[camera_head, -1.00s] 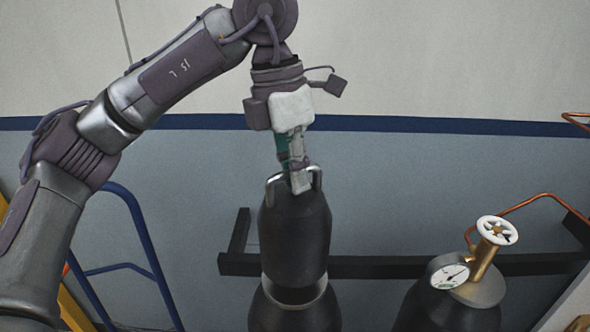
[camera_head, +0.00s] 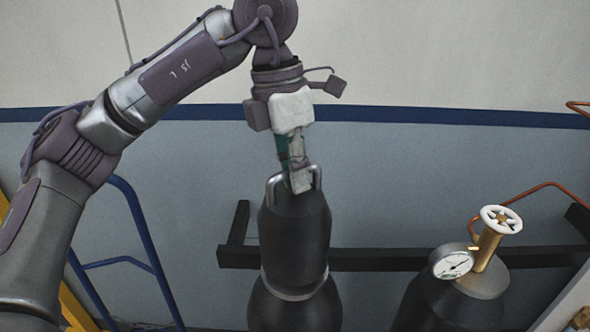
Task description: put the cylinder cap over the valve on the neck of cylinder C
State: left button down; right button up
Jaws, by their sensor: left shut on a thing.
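The cylinder cap (camera_head: 296,232) is black with a silver loop handle on top. My left gripper (camera_head: 299,182) is shut on that handle from above. The cap is upright over a dark cylinder (camera_head: 294,313) at the bottom centre. Its lower rim appears to meet the light grey collar (camera_head: 302,295) on the cylinder's neck. Any valve under the cap is hidden. No letter shows on the cylinder, so I cannot tell by label that it is C. My right gripper is out of view.
A second dark cylinder (camera_head: 448,308) at right carries a gauge (camera_head: 453,264) and a brass valve with a white handwheel (camera_head: 501,219). A copper tube runs behind it. A black rail (camera_head: 385,258) crosses behind the cylinders. A blue tubular frame (camera_head: 145,235) stands at left.

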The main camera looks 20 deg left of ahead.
pick_arm(q)
jog(key=shift+f+b, duration=0.8)
jog(key=shift+f, duration=0.3)
jog(key=c, duration=1.1)
grip_release()
jog(key=shift+r, duration=0.1)
jog(key=r, duration=0.4)
jog(key=a+r, duration=0.1)
jog(key=r, duration=0.3)
jog(key=a+r, duration=0.1)
jog(key=r, duration=0.2)
jog(key=shift+w+r, duration=0.1)
jog(key=shift+r, duration=0.3)
jog(key=shift+f, duration=0.1)
